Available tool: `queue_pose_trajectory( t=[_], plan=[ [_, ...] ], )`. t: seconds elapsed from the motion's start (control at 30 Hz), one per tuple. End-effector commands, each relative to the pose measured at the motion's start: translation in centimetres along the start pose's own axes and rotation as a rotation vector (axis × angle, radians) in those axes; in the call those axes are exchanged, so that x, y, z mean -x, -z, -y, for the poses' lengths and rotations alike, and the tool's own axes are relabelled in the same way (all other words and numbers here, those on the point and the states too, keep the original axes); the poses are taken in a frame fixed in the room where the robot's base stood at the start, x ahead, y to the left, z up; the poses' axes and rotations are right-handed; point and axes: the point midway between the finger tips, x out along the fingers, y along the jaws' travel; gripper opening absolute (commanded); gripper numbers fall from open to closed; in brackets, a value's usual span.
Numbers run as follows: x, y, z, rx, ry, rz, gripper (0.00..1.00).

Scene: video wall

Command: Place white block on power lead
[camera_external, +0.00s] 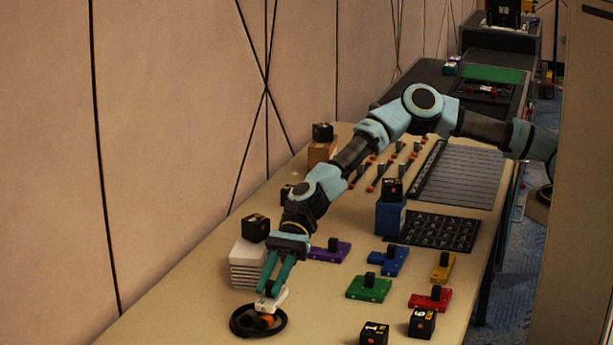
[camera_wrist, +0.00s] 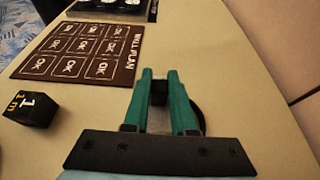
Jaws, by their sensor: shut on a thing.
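The white block (camera_external: 273,300) is at the tips of my gripper (camera_external: 270,288) in the external view. My gripper is shut on it, pointing down. The power lead looks like a round black coil (camera_external: 236,321) with orange in its middle, lying on the table. The block is over the coil's far side; I cannot tell whether it touches. In the wrist view my gripper's teal fingers (camera_wrist: 160,80) close on a small dark piece (camera_wrist: 159,86), and part of the black coil (camera_wrist: 200,112) shows behind the right finger. The fingers hide most of the white block there.
A white stack (camera_external: 248,265) bearing a black cube (camera_external: 256,228) stands behind the coil. Purple (camera_external: 329,252), green (camera_external: 368,289) and red (camera_external: 430,300) blocks lie to the right. Numbered cubes (camera_external: 374,333) stand in front. A brown wall plan board (camera_wrist: 80,50) shows in the wrist view.

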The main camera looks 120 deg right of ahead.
Motion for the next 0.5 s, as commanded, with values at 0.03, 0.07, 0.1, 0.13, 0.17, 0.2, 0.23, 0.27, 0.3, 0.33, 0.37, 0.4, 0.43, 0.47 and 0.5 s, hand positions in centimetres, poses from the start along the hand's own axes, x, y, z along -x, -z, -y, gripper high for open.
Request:
queue_pose_trajectory(
  t=[0.03,0.07,0.1,0.13,0.17,0.2,0.23,0.27,0.3,0.33,0.37,0.4,0.43,0.47,0.5],
  plan=[
    [-0.2,0.5,0.0,-0.002,0.000,0.000,0.00],
    [-0.3,0.8,0.0,-0.003,0.000,0.000,0.00],
    [-0.5,1.4,0.0,-0.004,0.000,0.000,0.00],
    [-0.7,1.8,0.0,-0.004,0.000,0.000,0.00],
    [-0.9,2.2,0.0,-0.005,0.000,0.000,0.00],
    [-1.1,2.7,0.0,-0.003,0.001,0.000,0.00],
    [-1.2,3.0,0.0,-0.002,0.001,0.000,0.00],
    [-1.2,3.2,0.0,-0.002,0.001,0.000,0.00],
    [-1.3,3.3,0.1,-0.001,0.001,0.000,0.00],
    [-1.3,3.2,0.1,0.000,0.001,0.000,0.00],
    [-1.3,3.2,0.1,0.000,0.001,0.000,0.00],
    [-1.3,3.2,0.1,0.001,0.001,0.000,0.00],
    [-1.3,3.2,0.0,0.001,0.001,0.000,0.00],
    [-1.3,3.2,0.0,0.000,0.001,0.000,0.00],
    [-1.3,3.3,0.0,0.000,0.001,0.000,0.00]
  ],
)
